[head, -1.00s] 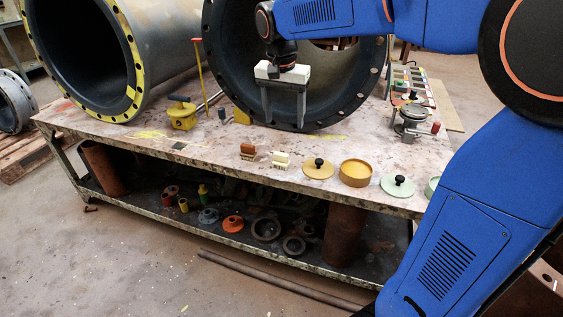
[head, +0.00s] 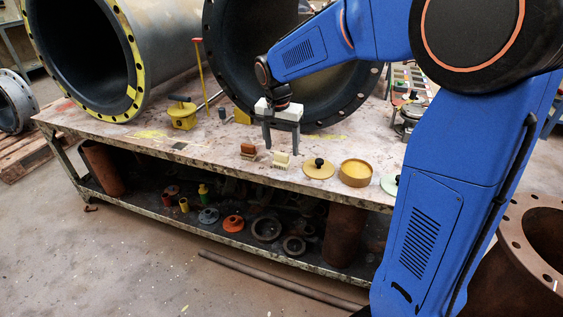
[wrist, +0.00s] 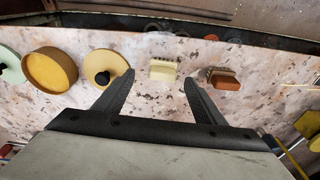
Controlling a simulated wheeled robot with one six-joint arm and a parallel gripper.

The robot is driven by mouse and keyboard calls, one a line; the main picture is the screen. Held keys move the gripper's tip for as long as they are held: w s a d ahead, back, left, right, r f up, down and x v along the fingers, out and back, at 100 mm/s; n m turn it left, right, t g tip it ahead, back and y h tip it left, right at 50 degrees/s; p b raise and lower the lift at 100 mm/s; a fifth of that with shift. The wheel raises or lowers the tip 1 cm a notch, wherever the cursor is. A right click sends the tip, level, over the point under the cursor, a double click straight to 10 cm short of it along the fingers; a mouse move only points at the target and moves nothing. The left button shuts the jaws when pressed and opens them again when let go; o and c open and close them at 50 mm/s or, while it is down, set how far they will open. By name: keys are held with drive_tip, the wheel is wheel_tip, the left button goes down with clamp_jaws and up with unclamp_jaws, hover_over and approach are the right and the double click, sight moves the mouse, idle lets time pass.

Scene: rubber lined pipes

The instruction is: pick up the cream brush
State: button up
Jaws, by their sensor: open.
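The cream brush (head: 281,160) stands on the worktable (head: 200,150) near its front edge. In the wrist view the cream brush (wrist: 163,70) shows ahead of my gripper, between the lines of the two fingers. My gripper (head: 281,147) is open and empty, with its fingers pointing down above the table, close to the brush in the head view. In the wrist view my gripper (wrist: 158,75) has its fingers spread wide. I cannot tell the exact height of the fingertips over the table.
A brown brush (head: 248,150) stands just left of the cream one. To the right are a tan lid with a black knob (head: 318,168) and a mustard round dish (head: 356,173). A large flanged pipe (head: 225,60) stands behind. A yellow pot (head: 183,117) is further left.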

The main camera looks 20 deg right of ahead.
sight(281, 153)
drive_tip(key=shift+w+d+f, duration=0.1)
drive_tip(key=shift+w+f, duration=0.1)
drive_tip(key=shift+f, duration=0.7)
drive_tip(key=shift+w+d+f, duration=0.1)
drive_tip(key=shift+w+f, duration=0.15)
drive_tip(key=shift+f, duration=0.7)
drive_tip(key=shift+w+f, duration=0.2)
drive_tip(key=shift+f, duration=0.7)
drive_tip(key=c, duration=1.2)
